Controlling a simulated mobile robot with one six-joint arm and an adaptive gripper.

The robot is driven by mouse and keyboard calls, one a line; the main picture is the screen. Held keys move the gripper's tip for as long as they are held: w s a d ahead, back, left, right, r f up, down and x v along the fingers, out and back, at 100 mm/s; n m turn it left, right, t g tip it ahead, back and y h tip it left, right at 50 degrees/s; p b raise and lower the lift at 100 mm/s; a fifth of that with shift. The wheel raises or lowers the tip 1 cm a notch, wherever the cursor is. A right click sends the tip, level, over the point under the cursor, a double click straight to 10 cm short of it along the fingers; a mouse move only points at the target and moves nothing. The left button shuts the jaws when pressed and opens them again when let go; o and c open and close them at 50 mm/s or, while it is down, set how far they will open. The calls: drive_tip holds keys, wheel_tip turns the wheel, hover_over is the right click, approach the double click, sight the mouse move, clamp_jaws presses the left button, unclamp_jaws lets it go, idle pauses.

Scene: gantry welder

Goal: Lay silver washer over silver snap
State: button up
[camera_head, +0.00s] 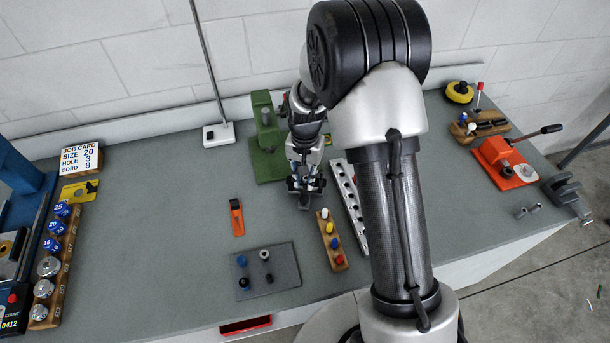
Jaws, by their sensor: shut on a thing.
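My gripper (304,201) points down over the grey bench, just to the right of the green press (265,125). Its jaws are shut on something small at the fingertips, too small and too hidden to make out. I cannot pick out the silver washer or the silver snap for certain. A grey mat (285,283) at the front of the bench carries small blue, black and grey-topped pieces. Round silver pieces (48,266) stand in the wooden rack (58,289) at the left.
A wooden block with coloured pegs (334,250) and a silver bar with holes (346,197) lie near my arm. An orange tool (237,218) lies left of them. A job card (81,156) stands at back left. An orange lever tool (503,166) is at right.

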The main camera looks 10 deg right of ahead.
drive_tip(key=shift+f+b, duration=0.3)
drive_tip(key=shift+f, duration=0.15)
drive_tip(key=shift+r, duration=0.2)
drive_tip(key=shift+r+p, duration=0.35)
drive_tip(key=shift+p, duration=0.05)
drive_tip(key=o, duration=0.7)
drive_tip(key=shift+r, duration=0.1)
